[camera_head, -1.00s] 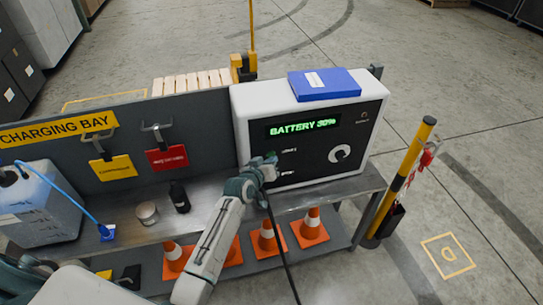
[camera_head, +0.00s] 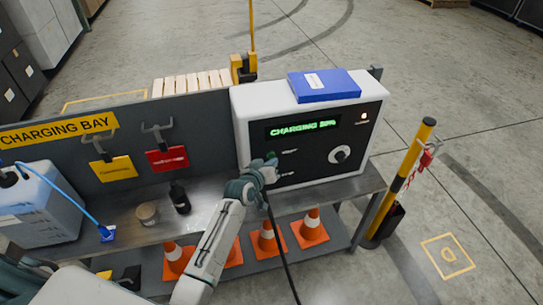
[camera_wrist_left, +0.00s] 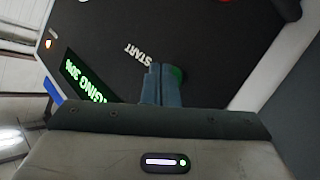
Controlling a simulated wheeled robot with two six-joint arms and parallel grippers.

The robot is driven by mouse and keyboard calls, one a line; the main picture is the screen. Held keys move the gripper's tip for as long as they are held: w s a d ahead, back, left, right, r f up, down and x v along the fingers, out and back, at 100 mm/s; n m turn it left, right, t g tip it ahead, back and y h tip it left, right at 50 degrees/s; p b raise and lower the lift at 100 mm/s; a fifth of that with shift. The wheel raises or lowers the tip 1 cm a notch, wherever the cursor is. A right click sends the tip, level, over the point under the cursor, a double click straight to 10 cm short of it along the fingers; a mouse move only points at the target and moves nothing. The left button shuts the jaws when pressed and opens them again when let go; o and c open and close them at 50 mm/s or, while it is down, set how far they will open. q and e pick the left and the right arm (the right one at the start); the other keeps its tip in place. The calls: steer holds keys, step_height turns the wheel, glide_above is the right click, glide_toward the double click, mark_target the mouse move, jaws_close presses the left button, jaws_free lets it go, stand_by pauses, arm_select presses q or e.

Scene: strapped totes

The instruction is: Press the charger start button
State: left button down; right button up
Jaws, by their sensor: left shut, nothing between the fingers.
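The charger (camera_head: 240,108) is a white box with a black front panel on the bench. Its green display (camera_head: 302,129) reads CHARGING with a percentage, and the left wrist view shows the display (camera_wrist_left: 85,82) too. A small lamp (camera_head: 364,116) at the panel's upper right is lit. My left gripper (camera_head: 270,160) is shut and empty, its fingertips at the left of the panel. The button is partly hidden, so contact is hard to judge. My right gripper is not in view.
A blue binder (camera_head: 325,84) lies on the charger. A dial (camera_head: 340,154) sits on the panel's right. A dark bottle (camera_head: 180,198) and a tin (camera_head: 147,213) stand on the bench. Orange cones (camera_head: 312,230) stand on the lower shelf. A yellow-black post (camera_head: 405,180) is at the right.

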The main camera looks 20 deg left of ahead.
arm_select(q)
steer(key=shift+s+d, duration=0.2)
steer(key=shift+s, duration=0.1)
steer(key=s+d+p, duration=0.1)
steer(key=s, duration=0.1)
steer(key=s+d+p, duration=0.1)
steer(key=s, duration=0.1)
steer(key=shift+d, duration=0.4)
stand_by(0.4)
